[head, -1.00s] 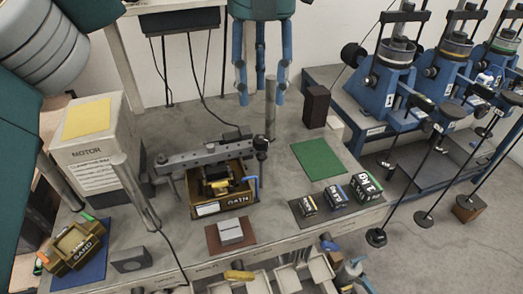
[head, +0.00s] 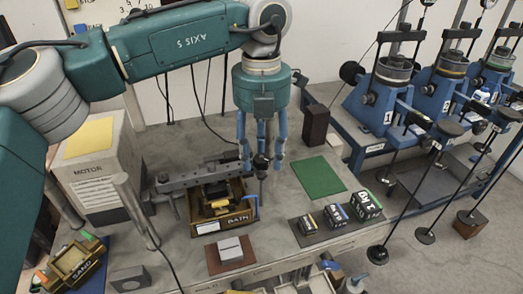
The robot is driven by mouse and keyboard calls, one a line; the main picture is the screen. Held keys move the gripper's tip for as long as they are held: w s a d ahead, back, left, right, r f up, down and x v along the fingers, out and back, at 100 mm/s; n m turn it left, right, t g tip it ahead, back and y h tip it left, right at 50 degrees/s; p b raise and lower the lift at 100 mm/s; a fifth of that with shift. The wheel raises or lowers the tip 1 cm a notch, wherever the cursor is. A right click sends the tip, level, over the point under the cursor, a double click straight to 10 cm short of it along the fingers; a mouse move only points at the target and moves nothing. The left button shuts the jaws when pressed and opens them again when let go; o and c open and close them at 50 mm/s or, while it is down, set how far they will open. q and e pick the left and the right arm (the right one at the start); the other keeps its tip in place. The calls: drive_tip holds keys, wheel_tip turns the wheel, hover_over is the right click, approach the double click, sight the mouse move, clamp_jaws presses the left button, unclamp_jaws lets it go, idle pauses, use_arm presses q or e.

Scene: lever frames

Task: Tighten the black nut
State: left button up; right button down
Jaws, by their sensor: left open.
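The black nut (head: 261,160) sits at the right end of a grey metal beam (head: 205,177), by an upright post mostly hidden behind my fingers. My left gripper (head: 262,165) comes down from above with its blue fingers open. In this view the fingers stand on either side of the nut, with one in front of or behind the post. I cannot tell whether any finger touches the nut. My right gripper is out of view.
A motor housing (head: 95,165) is at the left. A green mat (head: 319,177) and small labelled blocks on a dark mat (head: 325,238) lie to the right. Blue numbered presses (head: 375,95) stand further right.

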use_arm(q)
clamp_jaws()
drive_tip(key=shift+m, duration=0.3)
drive_tip(key=m, duration=0.3)
drive_tip(key=shift+m, duration=0.3)
drive_tip(key=m, duration=0.4)
drive_tip(key=shift+r+m+p, duration=0.1)
drive_tip(key=shift+m+p, duration=0.2)
drive_tip(key=shift+p, duration=0.1)
drive_tip(key=m, duration=0.4)
drive_tip(key=shift+m+p, duration=0.45)
drive_tip(key=shift+m, duration=2.05)
